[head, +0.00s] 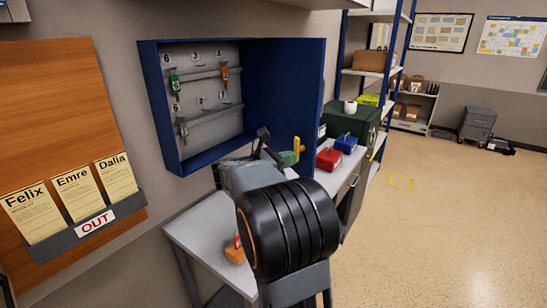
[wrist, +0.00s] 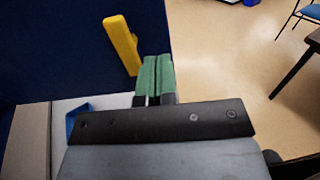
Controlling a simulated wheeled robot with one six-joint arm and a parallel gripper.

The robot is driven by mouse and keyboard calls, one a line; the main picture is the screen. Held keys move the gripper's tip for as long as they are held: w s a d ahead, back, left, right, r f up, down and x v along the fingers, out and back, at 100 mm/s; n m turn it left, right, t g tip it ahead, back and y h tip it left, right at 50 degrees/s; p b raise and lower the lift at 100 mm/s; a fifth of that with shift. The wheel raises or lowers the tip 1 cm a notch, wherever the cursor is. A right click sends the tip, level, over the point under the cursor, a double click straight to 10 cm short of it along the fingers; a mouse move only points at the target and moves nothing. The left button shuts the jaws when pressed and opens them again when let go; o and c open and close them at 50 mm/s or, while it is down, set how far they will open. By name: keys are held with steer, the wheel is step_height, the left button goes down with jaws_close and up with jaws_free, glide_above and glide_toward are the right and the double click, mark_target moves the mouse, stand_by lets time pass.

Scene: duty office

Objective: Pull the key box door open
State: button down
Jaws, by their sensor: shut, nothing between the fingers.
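The blue key box (head: 175,164) hangs on the wall with its grey inside showing. Its blue door (head: 290,95) stands wide open, swung out to the right side. Keys with green (head: 174,84) and orange (head: 225,75) tags hang on hooks inside. The yellow door handle (head: 298,144) is near the door's lower free edge; it also shows in the wrist view (wrist: 122,44). My gripper (head: 290,158) has green fingertips, pressed together and empty. In the wrist view, the fingertips (wrist: 157,60) are just right of the handle, not around it. Whether they touch it cannot be told.
A white table (head: 205,242) with an orange item (head: 235,250) stands below the box. Red (head: 328,158) and blue (head: 346,143) boxes sit on a counter behind the door. A wooden board (head: 50,110) with cards is at left.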

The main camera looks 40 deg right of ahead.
mark_target(311, 153)
steer(key=shift+p+x, duration=0.95)
steer(key=shift+x, duration=1.65)
